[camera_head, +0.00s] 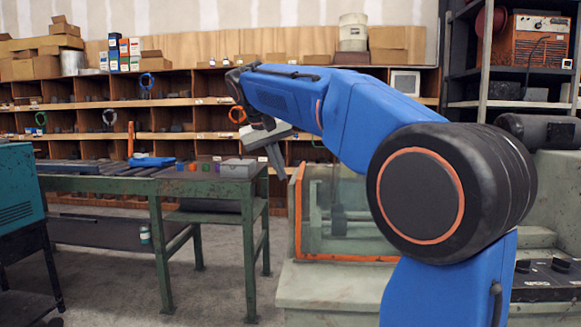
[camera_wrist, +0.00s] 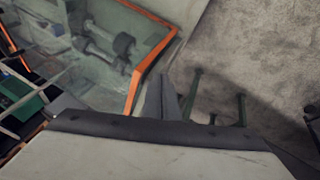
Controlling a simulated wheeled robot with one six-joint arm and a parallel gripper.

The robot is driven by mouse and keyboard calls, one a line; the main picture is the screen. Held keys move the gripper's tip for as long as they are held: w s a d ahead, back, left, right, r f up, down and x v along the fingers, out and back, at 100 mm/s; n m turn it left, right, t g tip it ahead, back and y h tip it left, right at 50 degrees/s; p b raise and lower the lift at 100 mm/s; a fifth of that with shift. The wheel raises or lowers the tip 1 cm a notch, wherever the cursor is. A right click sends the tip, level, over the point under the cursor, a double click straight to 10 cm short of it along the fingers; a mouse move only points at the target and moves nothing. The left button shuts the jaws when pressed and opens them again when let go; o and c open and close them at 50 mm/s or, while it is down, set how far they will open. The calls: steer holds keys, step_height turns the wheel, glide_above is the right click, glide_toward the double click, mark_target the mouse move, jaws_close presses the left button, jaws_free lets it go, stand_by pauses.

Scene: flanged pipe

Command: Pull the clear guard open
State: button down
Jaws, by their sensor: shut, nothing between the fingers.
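The clear guard (camera_head: 350,215) is a see-through panel with an orange frame, standing upright on the machine in the middle of the head view. Machine parts show through it. The arm hides its upper right part. In the wrist view its orange edge (camera_wrist: 140,75) runs just left of my fingers. My gripper (camera_head: 276,165) is by the guard's upper left corner, fingers pointing down, shut and empty. The fingers also show in the wrist view (camera_wrist: 166,92). Whether they touch the orange edge I cannot tell. No handle is clearly visible.
A green work table (camera_head: 110,184) with a grey box (camera_head: 238,168) and small coloured pieces stands left of the machine. Wooden shelving (camera_head: 100,120) fills the back wall. A teal unit (camera_head: 20,190) is at far left. The floor (camera_head: 205,290) between table and machine is clear.

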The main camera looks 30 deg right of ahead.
steer(key=w+d+r+m+g+h, duration=0.1)
steer(key=w+r+m, duration=0.15)
steer(key=w, duration=0.45)
steer(key=w+d+r+m+g+h, duration=0.1)
steer(key=w+r+m, duration=0.15)
steer(key=w, duration=0.45)
steer(key=x, duration=0.3)
steer(key=d+x, duration=0.1)
steer(key=x, duration=0.2)
steer(key=r+x, duration=0.1)
steer(key=x, duration=0.3)
steer(key=shift+s+d+r, duration=0.1)
steer(key=shift+d, duration=0.3)
steer(key=shift+s+d+n, duration=0.3)
steer(key=shift+s+d, duration=0.1)
steer(key=shift+d, duration=0.25)
steer(key=s+d, duration=0.8)
steer(key=d, duration=0.3)
steer(key=s+d, duration=0.8)
steer(key=d, duration=0.4)
steer(key=s+d, duration=0.8)
steer(key=d, duration=0.4)
steer(key=shift+d, duration=0.2)
